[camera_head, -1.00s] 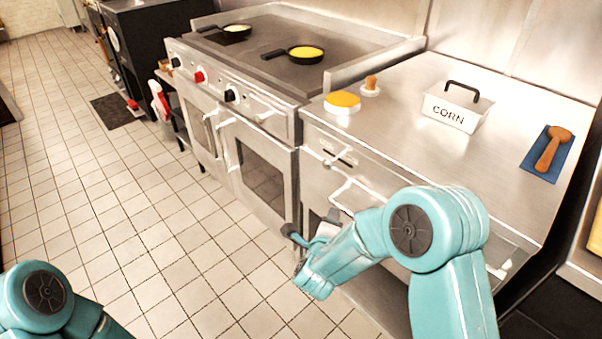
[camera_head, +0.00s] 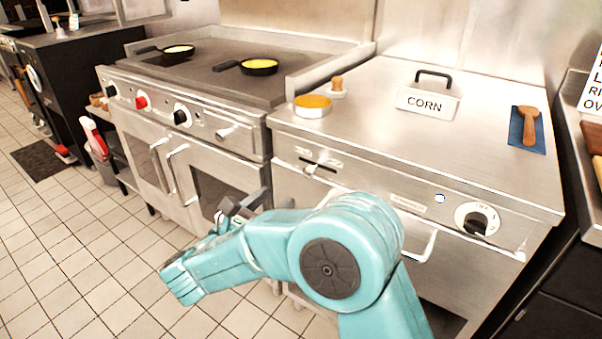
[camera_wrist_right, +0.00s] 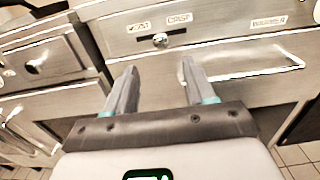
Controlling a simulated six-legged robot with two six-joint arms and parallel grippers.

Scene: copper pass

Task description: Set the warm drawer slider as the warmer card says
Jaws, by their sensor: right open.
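The warm drawer slider (camera_head: 311,169) is a small knob in a dark horizontal slot on the steel counter's front. In the right wrist view the slider knob (camera_wrist_right: 160,40) sits near the middle of its slot, between the labels MOIST (camera_wrist_right: 139,27) and CRISP (camera_wrist_right: 180,18). A WARMER label (camera_wrist_right: 269,21) is to the right. My right gripper (camera_wrist_right: 157,78) is open and empty, below the slider and apart from it. In the head view the right gripper (camera_head: 243,208) is partly hidden by my arm. I cannot tell which card is the warmer card. My left gripper is out of view.
A drawer handle (camera_wrist_right: 245,65) projects below the slider. A black dial (camera_head: 476,220) is on the panel's right. A cut-off printed sign (camera_head: 595,85) stands at the right edge.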

